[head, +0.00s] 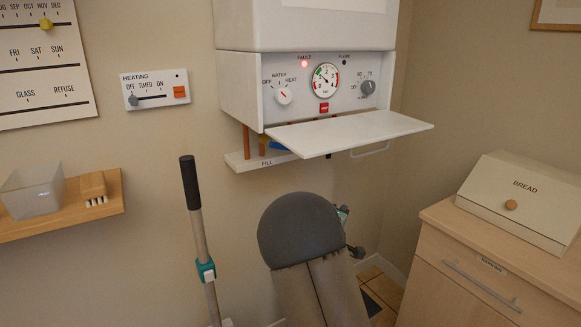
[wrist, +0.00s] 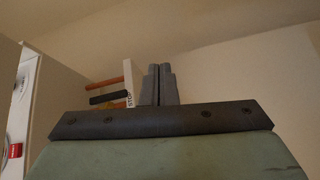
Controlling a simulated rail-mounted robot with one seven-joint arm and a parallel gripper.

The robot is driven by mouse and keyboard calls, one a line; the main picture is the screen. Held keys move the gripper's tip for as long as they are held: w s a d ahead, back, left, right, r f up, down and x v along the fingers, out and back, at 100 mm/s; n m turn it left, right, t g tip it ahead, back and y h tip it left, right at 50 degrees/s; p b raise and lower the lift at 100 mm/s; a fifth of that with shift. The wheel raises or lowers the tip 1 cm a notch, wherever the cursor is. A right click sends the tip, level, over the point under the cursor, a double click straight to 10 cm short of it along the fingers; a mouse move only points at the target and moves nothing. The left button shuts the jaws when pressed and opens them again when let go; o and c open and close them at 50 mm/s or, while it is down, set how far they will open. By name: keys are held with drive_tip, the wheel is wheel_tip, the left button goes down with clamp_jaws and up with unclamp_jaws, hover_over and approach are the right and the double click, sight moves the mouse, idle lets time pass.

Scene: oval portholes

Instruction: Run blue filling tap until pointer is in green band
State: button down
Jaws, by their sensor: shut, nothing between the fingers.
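The blue filling tap (head: 279,146) shows only in part in the head view, below the boiler and mostly hidden by the lowered white flap (head: 350,133). The round pressure gauge (head: 326,79) is on the boiler panel, with a green band at its upper left and red parts at its lower sides. Its pointer is too small to read surely. My gripper (wrist: 159,72) is shut and empty in the wrist view. Copper pipes (wrist: 106,83) and a dark bar (wrist: 108,98) show beyond it to the left. In the head view my arm hides the fingers.
The FAULT lamp (head: 304,64) glows red, above a red button (head: 323,108). A FILL shelf (head: 242,162) sits under the boiler. A black-handled pole (head: 190,185) stands at left of my arm. A cabinet (head: 500,265) with a bread box (head: 524,200) stands at right.

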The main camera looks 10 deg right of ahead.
drive_tip(key=w+a+r+n+t+y, duration=0.25)
drive_tip(key=a+n+t+y, duration=1.1)
drive_tip(key=n, duration=0.85)
drive_tip(key=w+r+g+h+p, duration=0.1)
drive_tip(key=w+r+h, duration=0.1)
drive_tip(key=w+r, duration=0.5)
wheel_tip(320, 180, up, 3)
drive_tip(key=shift+a+r+h+p, duration=0.15)
drive_tip(key=shift+r+h+p, duration=0.05)
drive_tip(key=shift+h+p, duration=0.15)
drive_tip(key=shift+g, duration=0.25)
